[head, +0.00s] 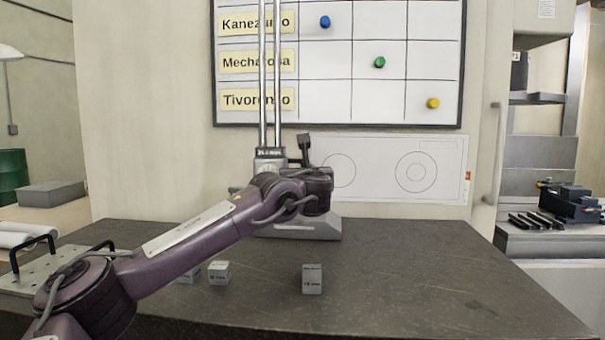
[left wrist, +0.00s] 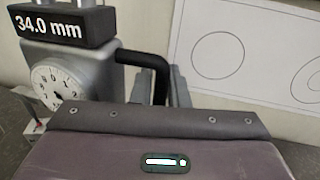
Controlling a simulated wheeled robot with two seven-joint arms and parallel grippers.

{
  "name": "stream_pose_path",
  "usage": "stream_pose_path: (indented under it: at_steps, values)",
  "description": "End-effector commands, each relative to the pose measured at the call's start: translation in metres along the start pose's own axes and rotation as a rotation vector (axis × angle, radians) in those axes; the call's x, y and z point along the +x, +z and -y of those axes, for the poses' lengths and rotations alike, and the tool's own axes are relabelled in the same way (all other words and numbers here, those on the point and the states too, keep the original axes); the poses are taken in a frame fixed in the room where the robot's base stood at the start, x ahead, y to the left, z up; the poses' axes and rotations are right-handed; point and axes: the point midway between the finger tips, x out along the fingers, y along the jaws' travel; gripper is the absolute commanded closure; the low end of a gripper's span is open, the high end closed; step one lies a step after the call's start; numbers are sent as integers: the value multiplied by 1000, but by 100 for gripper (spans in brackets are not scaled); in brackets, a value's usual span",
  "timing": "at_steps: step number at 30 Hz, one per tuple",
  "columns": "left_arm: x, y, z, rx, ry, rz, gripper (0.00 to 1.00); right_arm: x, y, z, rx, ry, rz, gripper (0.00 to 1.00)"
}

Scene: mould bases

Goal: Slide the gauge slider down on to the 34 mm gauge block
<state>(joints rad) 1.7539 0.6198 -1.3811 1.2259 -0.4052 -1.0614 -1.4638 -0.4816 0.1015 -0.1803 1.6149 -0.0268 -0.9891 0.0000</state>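The gauge slider (head: 270,158) sits low on two upright rods above the gauge's grey base (head: 325,229). In the left wrist view the slider (left wrist: 85,72) has a display reading 34.0 mm, a round dial and a black bent handle (left wrist: 147,60). My left gripper (left wrist: 160,88) is at this handle, with a grey finger on either side, apparently shut on it. In the head view the gripper (head: 305,150) is just right of the slider. My arm hides the space beneath the slider, and I cannot identify the 34 mm block. My right gripper is out of view.
Grey blocks stand on the dark table (head: 420,285): one at front centre (head: 312,279), one further left (head: 219,272), another partly behind my arm (head: 190,275). Their labels are too small to read. A plate with black handles (head: 35,270) lies at left. The table's right side is clear.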

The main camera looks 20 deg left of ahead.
Motion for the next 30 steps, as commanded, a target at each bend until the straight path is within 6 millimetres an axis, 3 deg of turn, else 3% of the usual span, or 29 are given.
stream_pose_path:
  at_steps: [11, 24, 30]
  values:
    - [-3, -1, 0, -1, 0, -1, 81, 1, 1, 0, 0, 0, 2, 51]
    - [-67, -2, 1, 1, -3, -3, 81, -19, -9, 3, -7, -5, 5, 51]
    - [-78, -1, 0, 0, 0, -1, 81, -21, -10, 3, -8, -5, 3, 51]
